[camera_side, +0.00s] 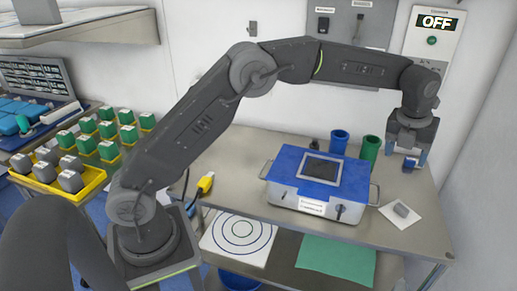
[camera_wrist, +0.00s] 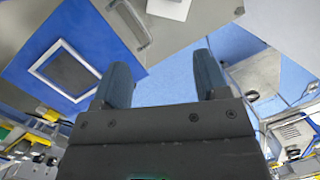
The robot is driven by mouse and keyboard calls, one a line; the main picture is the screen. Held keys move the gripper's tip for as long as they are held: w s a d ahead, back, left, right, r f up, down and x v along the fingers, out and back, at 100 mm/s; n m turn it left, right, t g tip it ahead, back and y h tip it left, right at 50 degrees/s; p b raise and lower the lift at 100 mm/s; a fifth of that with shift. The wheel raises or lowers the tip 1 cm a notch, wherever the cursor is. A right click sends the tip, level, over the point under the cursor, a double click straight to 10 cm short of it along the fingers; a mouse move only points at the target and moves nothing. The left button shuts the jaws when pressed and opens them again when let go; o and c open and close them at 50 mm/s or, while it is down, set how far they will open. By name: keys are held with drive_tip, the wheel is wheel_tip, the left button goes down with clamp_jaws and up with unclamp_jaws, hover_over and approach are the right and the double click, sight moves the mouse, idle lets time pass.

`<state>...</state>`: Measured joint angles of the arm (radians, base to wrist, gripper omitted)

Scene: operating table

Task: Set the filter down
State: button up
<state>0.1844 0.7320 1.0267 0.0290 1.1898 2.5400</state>
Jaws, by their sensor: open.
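My gripper (camera_side: 408,155) is over the right end of the steel table, fingers pointing down. In the wrist view its two dark blue fingers (camera_wrist: 163,82) stand wide apart, with nothing clearly held between them. A small dark blue piece (camera_side: 409,165) shows at the fingertips in the side view; I cannot tell whether it is a separate object. A small grey block (camera_side: 402,210), possibly the filter, lies on a white sheet (camera_side: 388,215) on the table, in front of and below my gripper. I cannot identify the filter for certain.
A blue-topped case (camera_side: 280,185) with side handles stands left of the gripper; its top also shows in the wrist view (camera_wrist: 25,70). Blue (camera_side: 339,141) and green (camera_side: 370,150) cups stand behind it. The table's front right corner (camera_side: 430,235) is bare. A wall panel reads OFF (camera_side: 437,22).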

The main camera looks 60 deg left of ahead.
drive_tip(key=s+a+r+n+t, duration=0.1)
drive_tip(key=s+a+r+n, duration=0.4)
drive_tip(key=s+n, duration=0.4)
drive_tip(key=s+a+r+n+t, duration=0.1)
drive_tip(key=s+a+r+n, duration=0.1)
drive_tip(key=s+r+n, duration=0.55)
drive_tip(key=s+a+f+n, duration=0.1)
drive_tip(key=s+f+n, duration=0.2)
drive_tip(key=s+n, duration=0.4)
drive_tip(key=s+a+f+n+t, duration=0.1)
drive_tip(key=s+f+n, duration=0.3)
drive_tip(key=s+n, duration=0.4)
drive_tip(key=s+a, duration=0.1)
drive_tip(key=s, duration=0.4)
drive_tip(key=shift+a, duration=0.1)
